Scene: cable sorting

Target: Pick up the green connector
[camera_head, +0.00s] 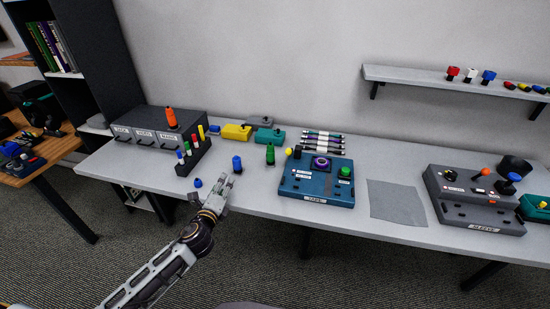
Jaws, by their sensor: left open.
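A small green connector (270,154) stands upright on the grey table, left of the blue TAPE station. My left gripper (228,181) reaches in from the lower left to the table's front part. It is open, with nothing visible between its fingers. The green connector is apart from it, farther back and to the right. A blue connector (237,163) stands just beyond the fingertips, between them and the green one. My right gripper is not in view.
A small blue piece (198,183) lies left of my gripper. A dark rack of coloured pieces (193,158) stands before a drawer unit (150,124). The TAPE station (316,190) is at right, then a grey mat (396,200) and the SLEEVE station (470,207).

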